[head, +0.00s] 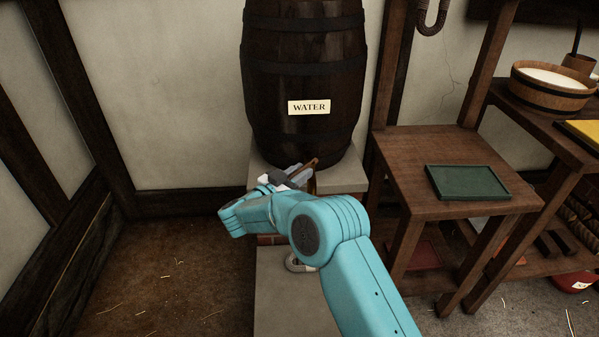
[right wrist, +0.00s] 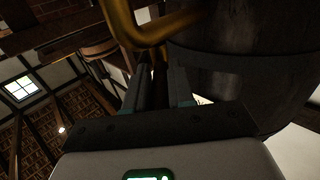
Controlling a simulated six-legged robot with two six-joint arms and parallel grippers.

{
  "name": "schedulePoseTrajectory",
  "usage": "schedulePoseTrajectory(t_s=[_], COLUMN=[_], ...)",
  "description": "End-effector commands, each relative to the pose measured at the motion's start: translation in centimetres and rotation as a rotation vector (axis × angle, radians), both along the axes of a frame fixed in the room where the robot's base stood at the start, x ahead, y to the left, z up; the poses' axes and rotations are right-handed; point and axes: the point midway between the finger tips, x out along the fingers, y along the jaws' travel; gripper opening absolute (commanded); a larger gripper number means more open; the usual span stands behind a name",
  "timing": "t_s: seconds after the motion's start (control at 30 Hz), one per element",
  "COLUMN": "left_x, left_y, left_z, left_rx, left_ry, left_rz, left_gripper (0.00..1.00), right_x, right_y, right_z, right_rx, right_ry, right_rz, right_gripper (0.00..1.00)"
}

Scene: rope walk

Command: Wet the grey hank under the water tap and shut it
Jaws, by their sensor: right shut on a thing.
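The dark water barrel (head: 305,60) with its WATER label stands on a pale stone block. A brass tap (head: 314,182) at its foot is mostly hidden behind my arm. My right gripper (head: 299,172) is at the tap, shut on its lever. In the right wrist view the brass pipe (right wrist: 158,32) curves close above my fingers (right wrist: 158,88), and what lies between them is dark. A grey looped hank (head: 296,264) lies on the low stone step under the tap, partly covered by my arm. I cannot tell if water runs. My left gripper is not in view.
A wooden stand (head: 405,150) right of the barrel carries a green tray (head: 468,182). Beyond it a table holds a wooden tub (head: 548,88) of white stuff. A dark hank (head: 431,18) hangs above. The floor (head: 175,275) at left is open.

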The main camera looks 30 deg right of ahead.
Motion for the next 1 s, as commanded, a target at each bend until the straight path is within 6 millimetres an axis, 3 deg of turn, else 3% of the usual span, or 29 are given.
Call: schedulePoseTrajectory(t_s=[0.37, 0.4, 0.43, 0.77, 0.87, 1.0], left_x=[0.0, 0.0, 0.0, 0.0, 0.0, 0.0], left_y=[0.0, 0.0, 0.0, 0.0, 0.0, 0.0], left_z=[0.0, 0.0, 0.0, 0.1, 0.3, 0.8], left_rx=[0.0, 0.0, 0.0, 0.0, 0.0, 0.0], left_ry=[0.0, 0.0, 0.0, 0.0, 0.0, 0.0], left_rz=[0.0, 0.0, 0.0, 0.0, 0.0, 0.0], left_gripper=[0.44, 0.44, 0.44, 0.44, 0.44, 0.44], right_x=[0.0, 0.0, 0.0, 0.0, -0.3, -1.1], right_y=[0.0, 0.0, 0.0, 0.3, 1.4, 4.5], right_z=[0.3, 0.3, 0.2, 0.2, 0.2, 0.3], right_rx=[-0.001, -0.001, -0.001, -0.001, -0.001, -0.001], right_ry=[-0.006, -0.006, -0.006, -0.003, -0.002, -0.001], right_rz=[-0.001, -0.001, -0.001, -0.001, 0.0, 0.004], right_gripper=[0.0, 0.36, 0.44, 0.44, 0.44, 0.44])
